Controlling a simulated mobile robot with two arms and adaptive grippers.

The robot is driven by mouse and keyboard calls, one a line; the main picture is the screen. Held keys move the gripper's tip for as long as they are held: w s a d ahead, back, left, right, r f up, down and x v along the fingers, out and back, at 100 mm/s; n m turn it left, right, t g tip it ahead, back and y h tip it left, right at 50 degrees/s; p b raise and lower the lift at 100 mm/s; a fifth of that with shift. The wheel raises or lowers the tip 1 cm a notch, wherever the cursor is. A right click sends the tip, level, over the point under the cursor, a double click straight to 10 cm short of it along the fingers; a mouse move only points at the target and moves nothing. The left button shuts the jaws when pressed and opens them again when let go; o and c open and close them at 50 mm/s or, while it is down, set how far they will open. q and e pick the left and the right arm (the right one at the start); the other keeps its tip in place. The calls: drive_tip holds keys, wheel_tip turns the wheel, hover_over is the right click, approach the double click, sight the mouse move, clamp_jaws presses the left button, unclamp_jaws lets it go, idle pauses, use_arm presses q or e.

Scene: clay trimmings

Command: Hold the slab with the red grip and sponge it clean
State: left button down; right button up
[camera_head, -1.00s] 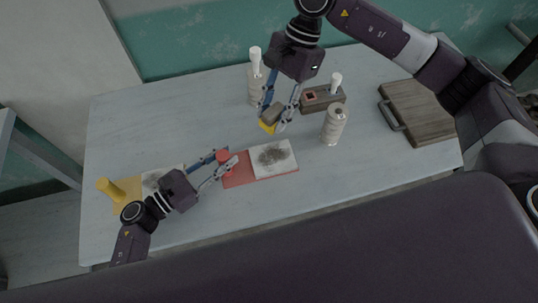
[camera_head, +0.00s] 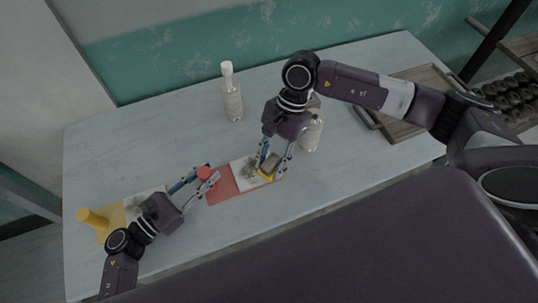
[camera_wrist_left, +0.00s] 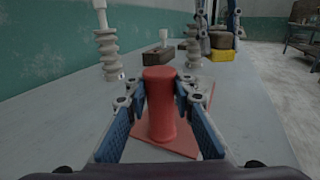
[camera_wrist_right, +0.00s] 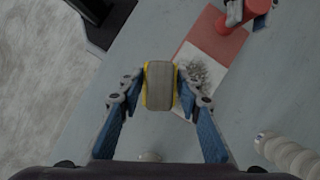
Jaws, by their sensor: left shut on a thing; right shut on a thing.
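The red grip (camera_wrist_left: 160,100) stands on a red board with a white slab (camera_wrist_right: 216,45) that carries dark grey trimmings; the slab also shows in the head view (camera_head: 240,172). My left gripper (camera_head: 206,180) is shut on the red grip, with its fingers on either side of it in the left wrist view (camera_wrist_left: 160,95). My right gripper (camera_head: 268,172) is shut on a sponge (camera_wrist_right: 158,86), grey-brown on one side and yellow on the other. The sponge is over the right end of the slab; whether it touches is hard to tell.
A yellow grip (camera_head: 92,219) with another dirty slab (camera_head: 142,203) lies at the left, partly behind my left arm. A pale bottle (camera_head: 231,95) stands at the back and another (camera_head: 311,132) beside my right gripper. A wooden board (camera_head: 415,100) lies at the right.

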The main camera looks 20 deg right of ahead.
sight(259, 174)
wheel_tip(259, 174, down, 5)
drive_tip(key=shift+f, duration=0.1)
drive_tip(key=shift+w+f, duration=0.15)
drive_tip(key=shift+w, duration=0.55)
drive_tip(key=shift+c, duration=0.6)
drive_tip(key=shift+w, duration=4.2)
drive_tip(key=shift+w+a, duration=0.15)
drive_tip(key=shift+a, duration=0.85)
drive_tip(key=shift+s, duration=4.9)
drive_tip(key=shift+s+a, duration=0.2)
drive_tip(key=shift+a, duration=0.75)
drive_tip(key=shift+w, duration=4.95)
drive_tip(key=shift+w+a, duration=0.15)
drive_tip(key=shift+a, duration=0.9)
drive_tip(key=shift+s, duration=5.1)
wheel_tip(259, 174, up, 8)
